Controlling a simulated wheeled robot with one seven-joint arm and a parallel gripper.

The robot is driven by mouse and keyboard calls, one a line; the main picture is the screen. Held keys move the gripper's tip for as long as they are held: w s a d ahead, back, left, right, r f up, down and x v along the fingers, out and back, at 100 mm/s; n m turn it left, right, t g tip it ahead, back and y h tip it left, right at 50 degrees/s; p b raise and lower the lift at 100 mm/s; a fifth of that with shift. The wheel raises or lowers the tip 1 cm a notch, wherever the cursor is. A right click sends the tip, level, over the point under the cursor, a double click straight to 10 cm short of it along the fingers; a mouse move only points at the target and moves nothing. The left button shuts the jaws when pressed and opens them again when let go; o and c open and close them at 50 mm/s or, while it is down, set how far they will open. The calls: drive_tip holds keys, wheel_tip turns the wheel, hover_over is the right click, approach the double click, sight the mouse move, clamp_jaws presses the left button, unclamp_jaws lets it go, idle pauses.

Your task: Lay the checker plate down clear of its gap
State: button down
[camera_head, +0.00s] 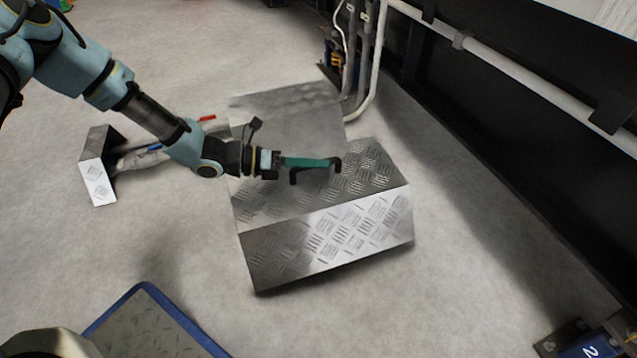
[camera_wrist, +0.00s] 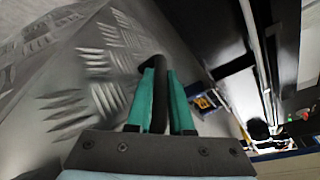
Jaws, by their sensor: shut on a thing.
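The checker plate (camera_head: 330,235) is a bent metal sheet with a raised tread pattern and a black bar handle on top. In the head view it is at the middle, its front face sloping down toward the camera. My gripper (camera_head: 312,163), with green fingers, is shut on the handle. In the wrist view the fingers (camera_wrist: 160,100) stand either side of the black handle, with the plate (camera_wrist: 90,75) to the left. A shadow lies under its front edge; I cannot tell whether it touches the floor. Pipes (camera_head: 145,158) show in the gap at left, partly behind my arm.
A short tread-plate cover piece (camera_head: 97,180) stands at the left end of the pipes. A plain grey sheet (camera_head: 285,108) lies behind the plate. Upright conduits (camera_head: 362,60) and a dark machine with a white rail (camera_head: 520,75) bound the right. Floor at left front is bare beside a blue-edged mat (camera_head: 150,325).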

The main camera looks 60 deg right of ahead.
sight(264, 182)
wheel_tip(264, 182, down, 8)
drive_tip(key=b, duration=0.4)
drive_tip(key=shift+r, duration=0.3)
drive_tip(key=c, duration=1.2)
unclamp_jaws()
drive_tip(key=shift+c, duration=0.2)
drive_tip(key=o, duration=0.4)
drive_tip(key=shift+o, duration=0.2)
drive_tip(key=shift+w+a, duration=0.1)
drive_tip(key=shift+w, duration=0.05)
drive_tip(key=p+v, duration=0.5)
drive_tip(key=v, duration=0.5)
drive_tip(key=shift+w+a, duration=0.55)
drive_tip(key=shift+w, duration=0.05)
